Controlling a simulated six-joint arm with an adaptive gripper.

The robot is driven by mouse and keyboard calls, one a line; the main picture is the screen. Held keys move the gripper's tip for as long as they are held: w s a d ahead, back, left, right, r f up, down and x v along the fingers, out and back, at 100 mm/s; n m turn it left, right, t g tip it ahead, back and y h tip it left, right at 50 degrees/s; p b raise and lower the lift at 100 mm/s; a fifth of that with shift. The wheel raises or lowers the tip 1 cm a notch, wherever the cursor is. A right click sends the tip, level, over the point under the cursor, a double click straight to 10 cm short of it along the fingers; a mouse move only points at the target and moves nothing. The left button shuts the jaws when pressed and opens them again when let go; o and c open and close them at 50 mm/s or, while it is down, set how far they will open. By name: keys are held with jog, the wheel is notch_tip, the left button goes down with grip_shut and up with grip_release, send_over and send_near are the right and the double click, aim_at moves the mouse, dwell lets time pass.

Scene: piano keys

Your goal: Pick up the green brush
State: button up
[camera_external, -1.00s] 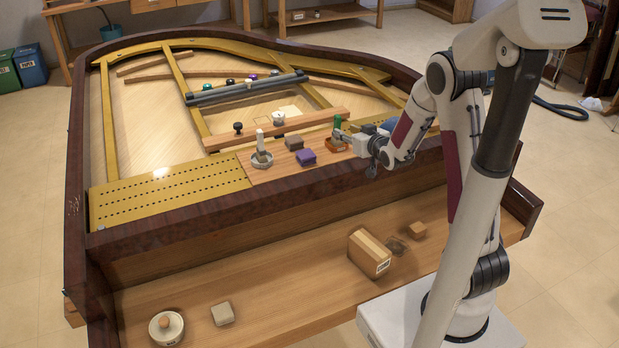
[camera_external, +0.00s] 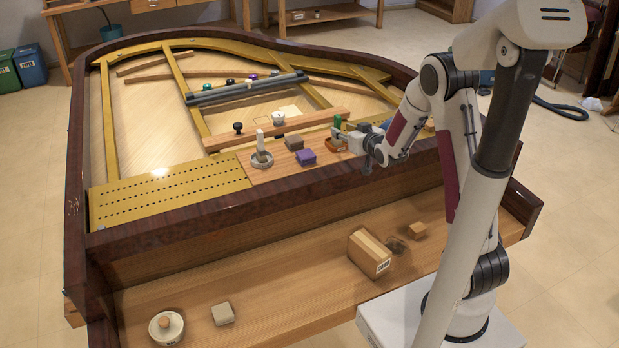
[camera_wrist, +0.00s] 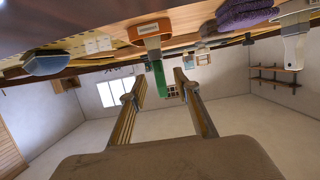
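The green brush stands upright on the wooden board over the piano's front, with a green handle (camera_external: 338,122) and an orange-brown base (camera_external: 334,145). The wrist view appears upside down; there the base (camera_wrist: 149,29) is at the top and the green handle (camera_wrist: 159,68) points downward. My gripper (camera_external: 346,136) is beside the handle in the external view, coming from the right. In the wrist view, my gripper (camera_wrist: 160,82) is open, with the handle's end showing between its two spread fingers. I cannot tell whether either finger touches the handle.
A blue object (camera_wrist: 47,63) shows in the wrist view. The dark piano rim (camera_external: 240,212) runs along the front.

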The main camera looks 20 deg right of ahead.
aim_at(339, 128)
jog(key=shift+x, duration=2.6)
jog(key=shift+d+f, duration=0.1)
jog(key=shift+c, duration=0.3)
grip_shut()
